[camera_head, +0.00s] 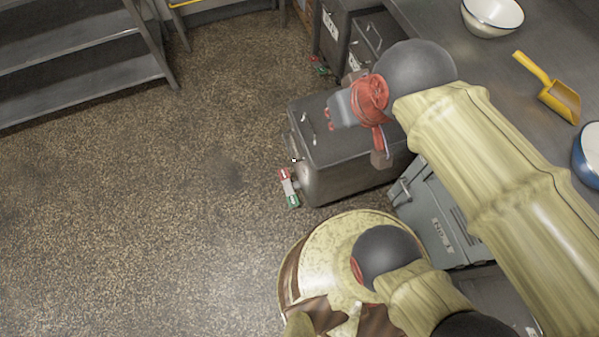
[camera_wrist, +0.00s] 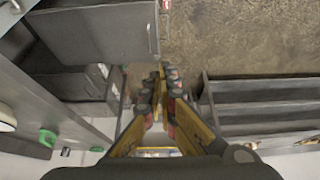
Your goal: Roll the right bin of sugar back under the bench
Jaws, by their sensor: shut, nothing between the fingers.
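A grey lidded metal bin (camera_head: 345,170) stands out from under the bench (camera_head: 440,35) onto the speckled floor. A small red, white and green fitting (camera_head: 288,188) shows low at its near left corner. In the head view my wrist hangs over this bin's lid and hides part of it; the fingertips are hard to make out there. In the wrist view my gripper (camera_wrist: 160,80) has its fingers together with nothing between them. A grey box-like body (camera_wrist: 100,35), which looks like a bin, lies beyond and left of them; I cannot tell whether they touch it.
Other bins stand under the bench: a labelled one behind (camera_head: 335,35) and a blue-grey one nearer (camera_head: 435,210). A white bowl (camera_head: 492,15), yellow scoop (camera_head: 552,88) and blue bowl (camera_head: 588,155) are on the bench. Metal shelving (camera_head: 80,55) stands at far left. The floor between is clear.

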